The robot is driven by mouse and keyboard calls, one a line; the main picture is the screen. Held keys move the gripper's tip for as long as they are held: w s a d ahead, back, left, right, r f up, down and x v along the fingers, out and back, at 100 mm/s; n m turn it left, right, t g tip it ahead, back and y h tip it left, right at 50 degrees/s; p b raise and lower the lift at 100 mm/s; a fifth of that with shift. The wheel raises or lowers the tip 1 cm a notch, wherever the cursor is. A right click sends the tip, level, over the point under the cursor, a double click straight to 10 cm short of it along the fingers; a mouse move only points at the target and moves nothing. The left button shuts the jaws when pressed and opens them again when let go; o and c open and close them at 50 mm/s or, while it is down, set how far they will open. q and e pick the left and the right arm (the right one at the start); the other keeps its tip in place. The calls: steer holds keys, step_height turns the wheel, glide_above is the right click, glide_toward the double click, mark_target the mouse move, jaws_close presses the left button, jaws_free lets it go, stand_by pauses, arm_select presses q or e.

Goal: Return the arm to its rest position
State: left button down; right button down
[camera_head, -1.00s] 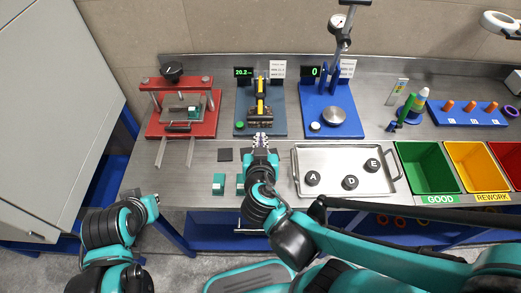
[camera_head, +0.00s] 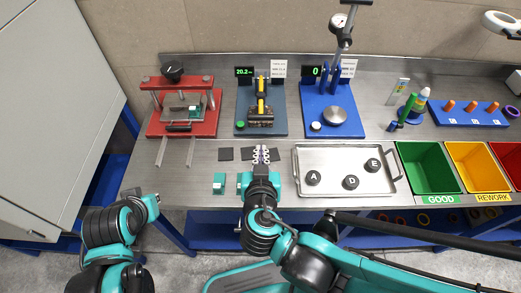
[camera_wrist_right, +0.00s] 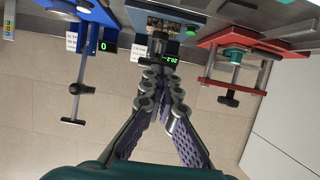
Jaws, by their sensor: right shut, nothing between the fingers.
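My right gripper (camera_head: 261,155) shows in the head view over the front of the steel bench, pointing away from me. It is shut and empty. In the right wrist view its fingers (camera_wrist_right: 160,92) point toward the bench stations, with nothing between them. My right arm reaches in from the lower right of the head view. My left arm (camera_head: 105,228) is folded at the lower left, off the bench. Its fingers cannot be made out.
Behind the gripper stand the red press (camera_head: 183,112), a grey-blue station (camera_head: 275,96) and a blue gauge stand (camera_head: 350,118). A tray (camera_head: 330,153) with labelled weights and a green bin (camera_head: 428,168) are right.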

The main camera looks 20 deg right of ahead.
steer(key=d+f+g, duration=0.1)
steer(key=d+f, duration=0.1)
steer(key=s+d+f+n+g, duration=0.1)
steer(key=d+g, duration=0.1)
steer(key=s+d+f+g+y, duration=0.1)
steer(key=d+f+g, duration=0.1)
steer(key=shift+s+f+n, duration=0.15)
steer(key=shift+f+n, duration=0.15)
steer(key=shift+s+d+n+g+y, duration=0.1)
steer(key=shift+s+n+g+y, duration=0.25)
steer(key=shift+y, duration=0.25)
steer(key=shift+r+y, duration=0.15)
steer(key=shift+y, duration=0.15)
steer(key=shift+r+n+y, duration=0.4)
steer(key=shift+n+y, duration=0.05)
steer(key=shift+y, duration=0.05)
